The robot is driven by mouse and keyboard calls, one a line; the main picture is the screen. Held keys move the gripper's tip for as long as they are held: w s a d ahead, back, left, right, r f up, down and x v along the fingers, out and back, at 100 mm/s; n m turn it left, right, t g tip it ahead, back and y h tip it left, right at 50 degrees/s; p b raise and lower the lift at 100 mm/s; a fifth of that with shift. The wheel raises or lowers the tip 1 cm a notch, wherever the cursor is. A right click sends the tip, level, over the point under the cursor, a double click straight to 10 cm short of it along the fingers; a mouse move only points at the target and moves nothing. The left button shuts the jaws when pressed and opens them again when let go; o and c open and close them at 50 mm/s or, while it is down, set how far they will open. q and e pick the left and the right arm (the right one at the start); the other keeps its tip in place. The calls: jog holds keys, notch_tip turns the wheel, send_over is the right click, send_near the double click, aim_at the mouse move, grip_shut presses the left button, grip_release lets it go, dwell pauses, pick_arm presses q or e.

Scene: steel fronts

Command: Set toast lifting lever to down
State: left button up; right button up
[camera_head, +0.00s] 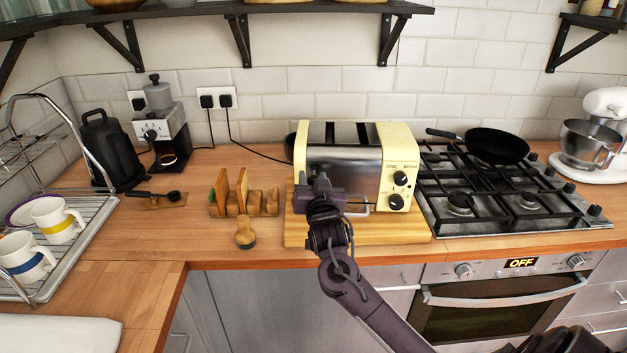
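A yellow toaster (400,140) with a steel front and dark slots on top stands upright on a wooden board. Two black knobs sit at the right of its front. My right gripper (322,186) is in front of the toaster's lower left part, seen from behind. I cannot tell whether it touches the toaster or whether its fingers are open. A thin metal bar (359,212) shows low on the front, just right of the gripper. I cannot clearly make out the lifting lever; the gripper covers part of the front. My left gripper is out of view.
The wooden board (405,232) lies on the counter. A toast rack (256,202) and a wooden tamper (245,234) stand left of it. A gas hob (462,222) with a black pan (497,146) is close on the right. A dark shelf hangs above.

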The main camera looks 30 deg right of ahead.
grip_shut()
notch_tip(320, 180, down, 8)
jog(key=b, duration=0.4)
jog(key=shift+r, duration=0.25)
jog(key=shift+a, duration=0.1)
jog(key=shift+f, duration=0.1)
jog(key=shift+o, duration=0.2)
grip_release()
jog(key=shift+o, duration=1.4)
jog(key=shift+s, duration=0.1)
jog(key=b+v, duration=0.1)
jog(key=v, duration=0.6)
jog(key=shift+s+a, duration=0.15)
jog(key=shift+s, duration=0.1)
